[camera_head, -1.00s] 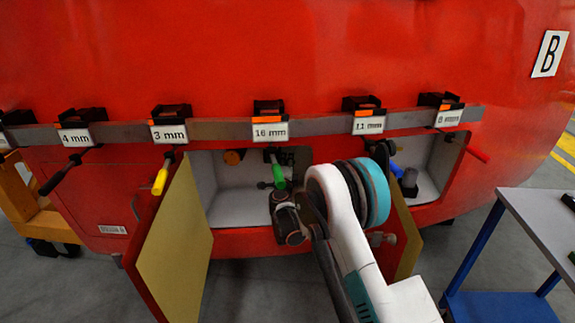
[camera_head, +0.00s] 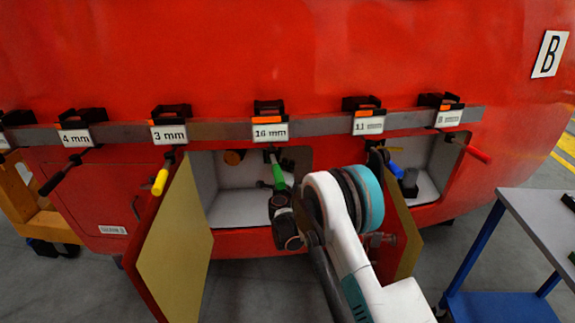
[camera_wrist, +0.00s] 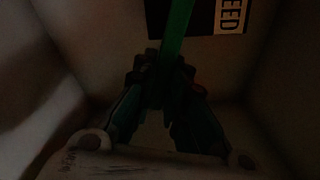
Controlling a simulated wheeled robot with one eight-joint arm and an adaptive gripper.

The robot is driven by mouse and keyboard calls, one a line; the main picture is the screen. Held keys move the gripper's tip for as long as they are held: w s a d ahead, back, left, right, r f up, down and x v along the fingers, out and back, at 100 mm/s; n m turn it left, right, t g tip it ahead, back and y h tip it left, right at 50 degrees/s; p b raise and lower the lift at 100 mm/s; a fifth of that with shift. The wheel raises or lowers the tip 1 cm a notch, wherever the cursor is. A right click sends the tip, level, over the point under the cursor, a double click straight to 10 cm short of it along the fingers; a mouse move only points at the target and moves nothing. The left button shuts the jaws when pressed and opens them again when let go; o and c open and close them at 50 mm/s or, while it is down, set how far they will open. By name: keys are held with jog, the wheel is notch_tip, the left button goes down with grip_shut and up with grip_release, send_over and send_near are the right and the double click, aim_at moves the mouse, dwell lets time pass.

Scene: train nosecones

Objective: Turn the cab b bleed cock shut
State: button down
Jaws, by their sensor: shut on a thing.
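My gripper reaches into the open compartment (camera_head: 228,172) in the red nosecone; in the head view its fingers are hidden behind my wrist and arm. In the dark wrist view my gripper (camera_wrist: 162,88) is shut on a green lever (camera_wrist: 177,35), which runs up from between the fingertips to the top of the picture. A black and white label (camera_wrist: 229,17), of which "EED" is readable, is on the wall behind the lever. A green handle (camera_head: 278,176) shows below the 16 mm holder in the head view; I cannot tell if it is the same part.
An open door flap (camera_head: 172,245) stands left of my arm, another (camera_head: 408,230) right of it. Tools with black, yellow, blue and red handles hang from the rail (camera_head: 215,131) above. A table (camera_head: 535,220) stands at the right.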

jog(key=shift+a+f+m, duration=0.1)
jog(key=shift+f+m, duration=0.15)
jog(key=shift+m, duration=0.25)
jog(key=c, duration=1.6)
grip_release()
jog(key=s, duration=1.2)
jog(key=shift+a, duration=0.2)
